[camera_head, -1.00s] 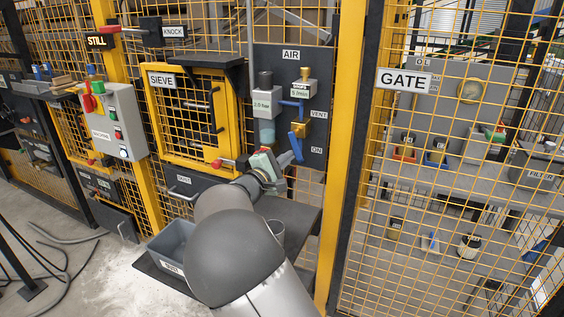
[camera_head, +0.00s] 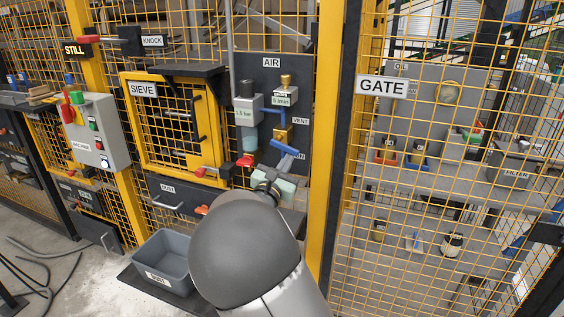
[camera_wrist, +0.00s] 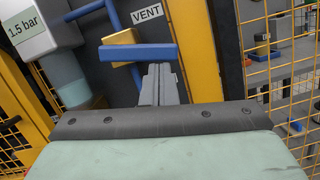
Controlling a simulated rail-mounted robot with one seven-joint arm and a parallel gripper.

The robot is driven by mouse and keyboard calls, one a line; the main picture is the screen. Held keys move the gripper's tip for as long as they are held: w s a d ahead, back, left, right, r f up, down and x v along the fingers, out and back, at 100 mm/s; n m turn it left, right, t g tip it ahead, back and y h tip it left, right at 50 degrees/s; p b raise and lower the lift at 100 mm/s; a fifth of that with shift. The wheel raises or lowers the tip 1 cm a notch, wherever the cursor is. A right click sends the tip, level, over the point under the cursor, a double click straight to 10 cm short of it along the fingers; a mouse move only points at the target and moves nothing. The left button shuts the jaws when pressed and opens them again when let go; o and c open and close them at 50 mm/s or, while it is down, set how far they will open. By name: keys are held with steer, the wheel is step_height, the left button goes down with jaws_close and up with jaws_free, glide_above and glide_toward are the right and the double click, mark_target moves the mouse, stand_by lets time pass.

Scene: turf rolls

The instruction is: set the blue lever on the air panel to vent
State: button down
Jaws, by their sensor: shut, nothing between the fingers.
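The blue lever (camera_wrist: 140,52) is on a brass valve (camera_wrist: 122,37) on the dark air panel (camera_head: 270,80). In the wrist view it lies nearly crosswise, below the VENT label (camera_wrist: 146,14). In the head view the lever (camera_head: 286,148) slopes down to the right, below the brass valve (camera_head: 284,132) and near the partly hidden ON label (camera_head: 300,156). My gripper (camera_wrist: 160,72) is shut and empty, its fingertips right at the lever's lower edge. I cannot tell whether they touch. In the head view my gripper's pale body (camera_head: 275,182) is just below the lever.
A pressure unit (camera_wrist: 27,30) reading 1.5 bar stands left of the lever, with a clear bowl beneath. Blue pipe (camera_wrist: 112,14) runs above the valve. A yellow post (camera_wrist: 195,50) and mesh are close on the right. A grey bin (camera_head: 165,262) stands below the sieve door.

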steer(key=s+a+f+b, duration=0.3)
steer(key=s+a+f, duration=0.2)
steer(key=s, duration=0.3)
steer(key=shift+s+f+b, duration=0.25)
steer(key=shift+f+b, duration=0.15)
steer(key=shift+f, duration=0.2)
